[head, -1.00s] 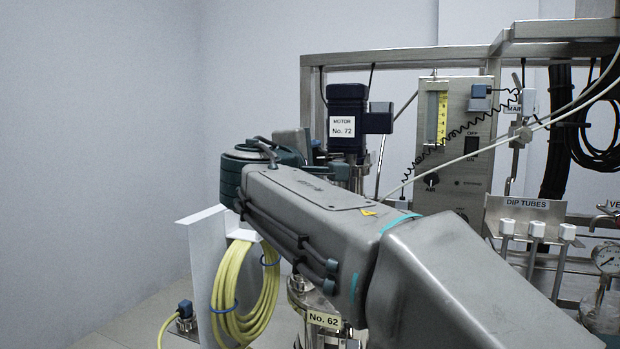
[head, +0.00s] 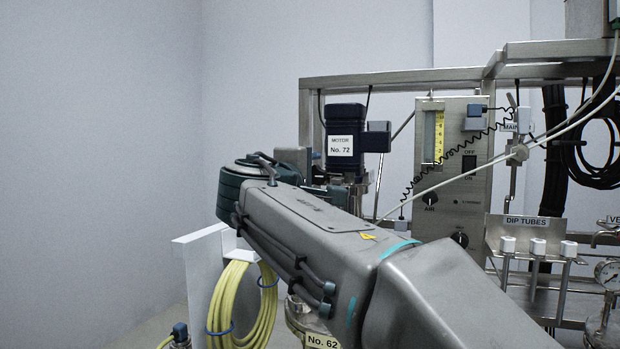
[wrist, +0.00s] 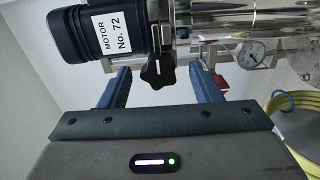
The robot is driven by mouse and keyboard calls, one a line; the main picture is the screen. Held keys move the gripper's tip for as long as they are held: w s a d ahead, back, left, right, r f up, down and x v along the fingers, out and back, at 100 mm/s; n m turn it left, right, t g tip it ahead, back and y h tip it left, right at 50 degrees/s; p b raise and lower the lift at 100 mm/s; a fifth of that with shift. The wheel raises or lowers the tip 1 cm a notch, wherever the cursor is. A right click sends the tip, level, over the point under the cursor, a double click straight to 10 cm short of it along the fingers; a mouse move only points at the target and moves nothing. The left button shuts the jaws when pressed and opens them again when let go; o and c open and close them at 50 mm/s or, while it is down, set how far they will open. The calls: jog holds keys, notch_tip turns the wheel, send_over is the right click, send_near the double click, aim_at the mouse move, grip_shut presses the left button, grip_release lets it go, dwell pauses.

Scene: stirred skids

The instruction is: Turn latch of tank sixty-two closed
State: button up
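A tank tag reading No. 62 (head: 322,341) shows at the bottom of the head view, below my arm; most of that tank is hidden. In the wrist view my gripper (wrist: 160,68) is open, its two blue fingers apart. A black latch-like handle (wrist: 157,72) appears between the fingers, with no visible contact. It hangs beside steel vessel parts (wrist: 226,22); no tank number shows there, so I cannot tell whether it belongs to tank 62.
A dark motor labelled No. 72 (head: 345,145) stands behind my arm and fills the wrist view's upper left (wrist: 100,28). A yellow hose coil (head: 240,308) hangs on a white panel (head: 198,262). A control panel (head: 452,165) and dip tubes (head: 538,247) are at right.

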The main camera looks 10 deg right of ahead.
jog(key=v, duration=1.3)
jog(key=shift+s+a, duration=0.25)
jog(key=shift+s, duration=0.1)
jog(key=s+d+f+m+g+y+p, duration=0.25)
jog(key=d+f+g+p, duration=0.6)
jog(key=f, duration=0.45)
jog(key=s+f+m+g+y+p, duration=0.3)
jog(key=s+f+m+y+p, duration=0.4)
jog(key=s+f+p, duration=0.3)
jog(key=shift+s+d+f+m+g+p, duration=0.25)
jog(key=shift+s+f+m+g+p, duration=0.1)
jog(key=shift+s+m, duration=0.5)
